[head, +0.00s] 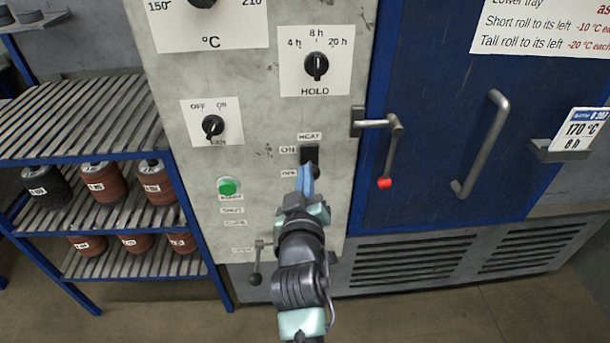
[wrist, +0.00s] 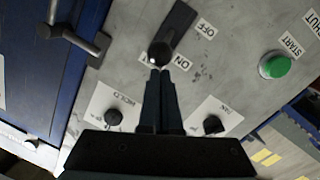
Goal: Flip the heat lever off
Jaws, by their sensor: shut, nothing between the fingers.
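The heat lever has a black plate (head: 309,154) on the grey control panel, with ON and OFF labels to its left in the head view. In the wrist view the panel appears upside down. There the lever's round black knob (wrist: 160,54) is at the ON end of its plate (wrist: 178,22), away from the OFF label. My gripper (head: 305,172) is shut and empty, its fingertips at the lever. In the wrist view its fingertips (wrist: 160,72) end right at the knob's edge. I cannot tell whether they touch. My fingers partly hide the lever in the head view.
A green start button (head: 228,187) is lower left, below the fan knob (head: 213,126). The hold dial (head: 317,66) is above. To the right is a blue oven door with a red-tipped latch handle (head: 391,150). A rack (head: 85,122) with rolls stands left.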

